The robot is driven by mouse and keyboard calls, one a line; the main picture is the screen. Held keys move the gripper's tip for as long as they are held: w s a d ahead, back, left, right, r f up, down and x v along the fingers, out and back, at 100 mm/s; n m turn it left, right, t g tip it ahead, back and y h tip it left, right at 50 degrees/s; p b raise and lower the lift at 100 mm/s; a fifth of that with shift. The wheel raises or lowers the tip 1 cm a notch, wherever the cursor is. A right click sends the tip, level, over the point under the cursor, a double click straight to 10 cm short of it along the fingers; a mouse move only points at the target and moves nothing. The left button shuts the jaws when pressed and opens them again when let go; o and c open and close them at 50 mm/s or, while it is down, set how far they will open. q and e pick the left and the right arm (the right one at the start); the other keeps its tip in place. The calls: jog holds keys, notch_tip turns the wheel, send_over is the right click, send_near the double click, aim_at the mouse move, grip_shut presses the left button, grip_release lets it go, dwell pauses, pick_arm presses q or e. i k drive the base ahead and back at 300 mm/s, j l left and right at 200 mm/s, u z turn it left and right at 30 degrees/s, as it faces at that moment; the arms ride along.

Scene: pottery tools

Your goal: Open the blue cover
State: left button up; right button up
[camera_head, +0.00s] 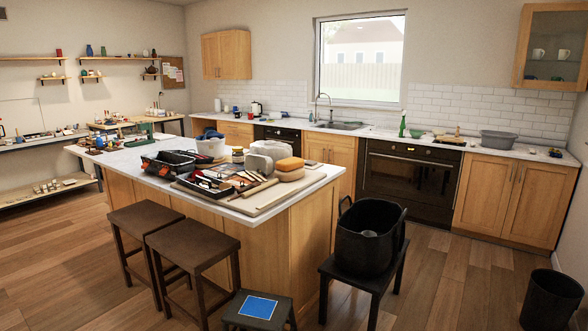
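A flat blue square (258,307) lies on top of a low dark grey box or stool (233,317) at the bottom of the head view. It is the only large blue panel I see, but I cannot tell if it is a cover that opens. It looks flat and level. The lower part of the box or stool is cut off by the picture edge. Neither of my grippers is in view.
A kitchen island (265,236) crowded with pottery tools stands behind it. Two brown stools (193,245) stand to the left. A black stool (384,282) with a black tub (352,246) stands to the right. A dark bin (551,300) is far right. Floor between them is free.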

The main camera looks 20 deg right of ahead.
aim_at(223, 170)
jog(key=i+z, duration=0.1)
jog(key=z, duration=0.7)
jog(key=i+j+z, duration=0.35)
jog(key=j, duration=0.3)
jog(key=i+j+z, duration=0.15)
jog(key=j, duration=0.2)
jog(key=i+j+z, duration=0.15)
jog(key=j, duration=0.2)
jog(key=i+j+z, duration=0.15)
jog(key=j, duration=0.25)
